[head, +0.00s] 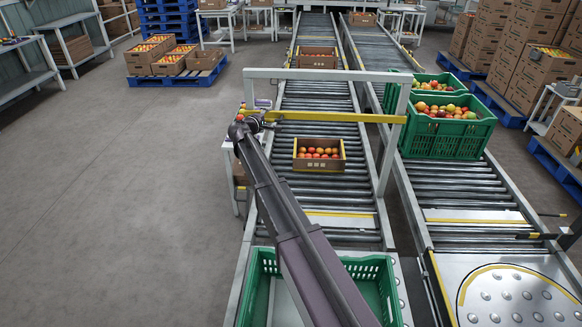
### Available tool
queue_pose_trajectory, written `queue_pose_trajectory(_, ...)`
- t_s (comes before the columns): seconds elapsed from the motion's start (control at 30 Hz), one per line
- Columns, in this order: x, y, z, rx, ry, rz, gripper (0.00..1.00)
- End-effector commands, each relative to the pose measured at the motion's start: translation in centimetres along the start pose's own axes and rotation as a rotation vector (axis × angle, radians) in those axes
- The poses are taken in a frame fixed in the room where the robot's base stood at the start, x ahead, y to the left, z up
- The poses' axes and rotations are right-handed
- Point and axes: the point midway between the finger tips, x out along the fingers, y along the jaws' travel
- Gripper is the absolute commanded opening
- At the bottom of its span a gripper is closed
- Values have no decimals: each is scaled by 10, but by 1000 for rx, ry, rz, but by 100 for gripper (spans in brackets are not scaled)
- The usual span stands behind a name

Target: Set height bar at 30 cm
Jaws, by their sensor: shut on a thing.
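The yellow height bar (335,116) runs level across the left roller conveyor, between the posts of a white gantry frame (330,74). It sits below the frame's top beam. My gripper (253,121) is at the bar's left end, by the left post, and is shut on the bar there. The fingers are small and dark, so the exact grip point is hard to see. No readable height scale shows in this view. An open carton of tomatoes (319,155) stands on the rollers just on the near side of the bar.
An empty green crate (376,268) is at the near end, below my arm. Another carton (317,60) is beyond the gantry. The floor at left is clear.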

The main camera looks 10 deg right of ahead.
Motion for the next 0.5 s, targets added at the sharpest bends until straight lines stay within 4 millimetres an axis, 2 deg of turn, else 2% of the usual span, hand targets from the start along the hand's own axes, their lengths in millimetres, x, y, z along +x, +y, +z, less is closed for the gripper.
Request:
queue_pose_trajectory(0.03,-2,10,0,-2,2,3,51)
queue_pose_trajectory(0.37,-8,36,2,-2,2,3,51)
queue_pose_trajectory(0.5,-32,31,3,-2,3,2,51)
